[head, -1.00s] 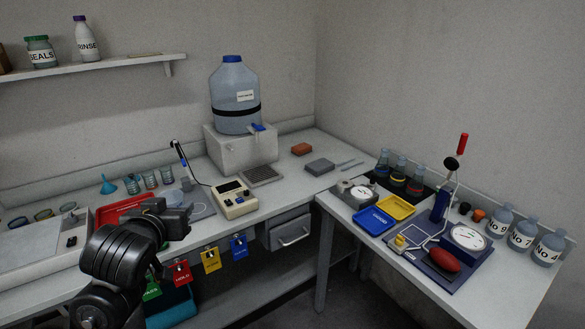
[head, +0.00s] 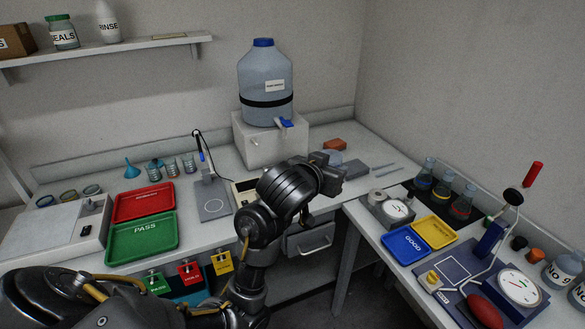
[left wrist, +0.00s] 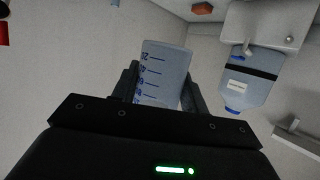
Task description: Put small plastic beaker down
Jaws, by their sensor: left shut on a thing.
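The small plastic beaker (left wrist: 165,68), clear and bluish with blue graduation marks, sits between the two fingers of my left gripper (left wrist: 162,88) in the left wrist view. The left gripper is shut on it. Only a small bluish bit of the beaker (head: 334,157) shows there, behind the gripper. The beaker appears held clear of the bench. My right gripper is not in view.
The green PASS tray (head: 143,238) and red tray (head: 144,202) lie at left. Several glass beakers (head: 172,167) stand behind. A grey block (head: 354,168) and red-brown block (head: 333,144) lie near the gripper. The side table holds a blue tray (head: 405,243) and a yellow tray (head: 434,232).

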